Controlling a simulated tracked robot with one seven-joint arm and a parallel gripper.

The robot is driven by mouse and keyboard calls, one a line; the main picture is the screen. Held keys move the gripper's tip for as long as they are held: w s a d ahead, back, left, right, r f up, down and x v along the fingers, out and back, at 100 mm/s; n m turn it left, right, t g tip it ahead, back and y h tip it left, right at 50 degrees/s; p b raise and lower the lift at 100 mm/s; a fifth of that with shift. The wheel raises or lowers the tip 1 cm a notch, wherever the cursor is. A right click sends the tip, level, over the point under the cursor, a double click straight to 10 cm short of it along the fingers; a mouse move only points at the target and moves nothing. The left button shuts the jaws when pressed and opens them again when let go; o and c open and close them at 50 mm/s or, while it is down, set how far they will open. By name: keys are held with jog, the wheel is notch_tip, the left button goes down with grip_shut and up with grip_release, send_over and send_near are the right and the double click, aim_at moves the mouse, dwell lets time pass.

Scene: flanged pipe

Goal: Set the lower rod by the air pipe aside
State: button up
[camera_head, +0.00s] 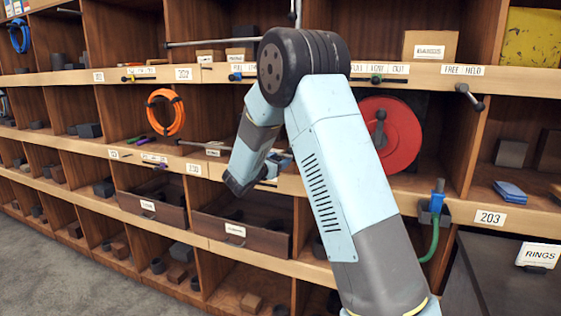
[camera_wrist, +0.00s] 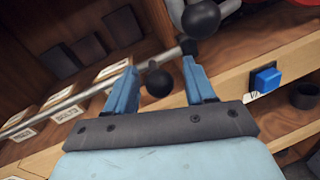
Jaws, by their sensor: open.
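In the wrist view, a grey rod (camera_wrist: 88,92) runs from the lower left up to a dark end piece near the right fingertip. A dark ball knob (camera_wrist: 158,83) shows between the fingers, and a larger dark ball (camera_wrist: 201,18) lies beyond. My gripper (camera_wrist: 160,66) is open, its two blue fingers apart; contact with the knob cannot be told. In the head view, part of a rod (camera_head: 198,145) shows in the middle shelf bay, its right part hidden behind my arm. My gripper (camera_head: 279,165) is mostly hidden there too. I cannot identify the air pipe for certain.
Another rod (camera_head: 212,42) lies higher up. An orange hose coil (camera_head: 166,113) hangs to the left and a red disc (camera_head: 389,135) is behind my arm. A blue fitting with a green hose (camera_head: 435,205) is on the shelf edge. A blue block (camera_wrist: 265,80) shows at the wrist view's right.

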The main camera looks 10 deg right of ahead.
jog(key=shift+c, duration=0.3)
grip_shut()
